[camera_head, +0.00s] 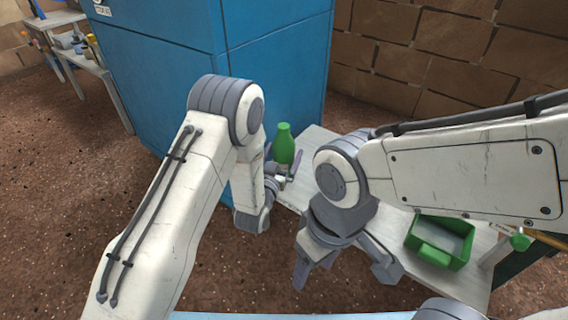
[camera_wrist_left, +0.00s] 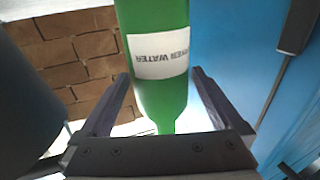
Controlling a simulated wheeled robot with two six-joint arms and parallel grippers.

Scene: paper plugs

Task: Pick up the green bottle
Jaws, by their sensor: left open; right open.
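The green bottle (camera_head: 284,146) stands upright at the far left end of the pale table, in front of the blue cabinet. My left gripper (camera_head: 284,166) is open at the bottle, partly hiding its lower part. In the left wrist view the bottle (camera_wrist_left: 160,95) appears upside down, with a white label, between the two spread fingers of my left gripper (camera_wrist_left: 157,100). Gaps show beside the bottle's narrow part; I cannot tell whether either finger touches it. My right gripper (camera_head: 343,275) is open and empty, pointing down near the table's front edge.
A green bin (camera_head: 440,243) sits on the right part of the table (camera_head: 470,285). A large blue cabinet (camera_head: 275,75) stands close behind the bottle. A brick wall (camera_head: 430,60) is at the back. My right arm covers the table's middle.

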